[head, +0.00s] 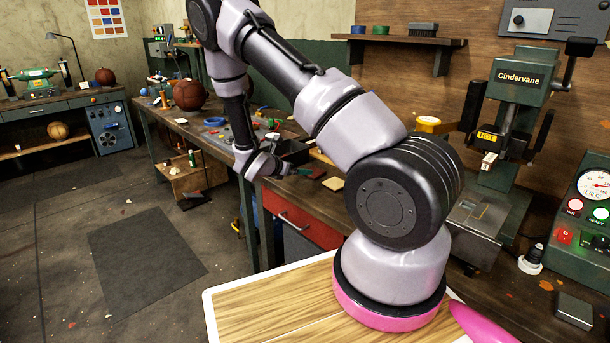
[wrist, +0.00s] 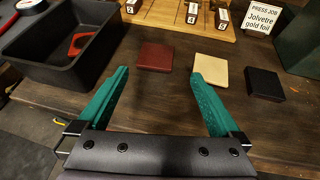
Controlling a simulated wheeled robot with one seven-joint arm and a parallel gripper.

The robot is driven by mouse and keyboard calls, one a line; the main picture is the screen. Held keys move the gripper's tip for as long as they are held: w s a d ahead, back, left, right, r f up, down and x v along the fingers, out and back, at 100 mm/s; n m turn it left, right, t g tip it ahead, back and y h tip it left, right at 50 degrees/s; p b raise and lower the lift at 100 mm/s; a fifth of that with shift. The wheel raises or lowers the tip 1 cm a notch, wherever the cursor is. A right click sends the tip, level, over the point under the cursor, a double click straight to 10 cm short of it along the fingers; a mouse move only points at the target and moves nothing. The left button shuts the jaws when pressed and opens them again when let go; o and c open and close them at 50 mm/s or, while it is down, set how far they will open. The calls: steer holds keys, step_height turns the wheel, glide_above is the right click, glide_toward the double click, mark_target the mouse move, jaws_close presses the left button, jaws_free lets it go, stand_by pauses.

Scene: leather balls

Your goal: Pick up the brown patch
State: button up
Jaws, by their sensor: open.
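A reddish-brown square patch (wrist: 155,57) lies flat on the dark wooden bench, just beyond the gap between my fingers in the wrist view. A cream patch (wrist: 212,66) lies to its right, partly behind my right fingertip, and a black patch (wrist: 264,84) lies further right. My gripper (wrist: 160,76) has two green fingers spread wide apart with nothing between them. In the head view my gripper (head: 300,172) is low over the bench, beside the cream patch (head: 333,183). How high the fingertips are above the bench is hard to tell.
A black tray (wrist: 62,75) with a red piece inside stands close on the left. A wooden rack (wrist: 165,14) with numbered tags is behind the patches. A card (wrist: 263,21) reads "PRESS JOB Jolvetre gold foil". A Cindervane press (head: 515,110) stands on the bench at right.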

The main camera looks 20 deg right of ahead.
steer(key=shift+w+a+f, duration=0.1)
steer(key=shift+w+f, duration=0.05)
steer(key=shift+f, duration=0.25)
steer(key=shift+w+d+f+n, duration=0.15)
steer(key=shift+w+d+n, duration=0.05)
steer(key=shift+n, duration=0.1)
steer(key=x, duration=1)
steer(key=shift+a+f, duration=0.1)
steer(key=shift+f, duration=0.1)
steer(key=c, duration=1.1)
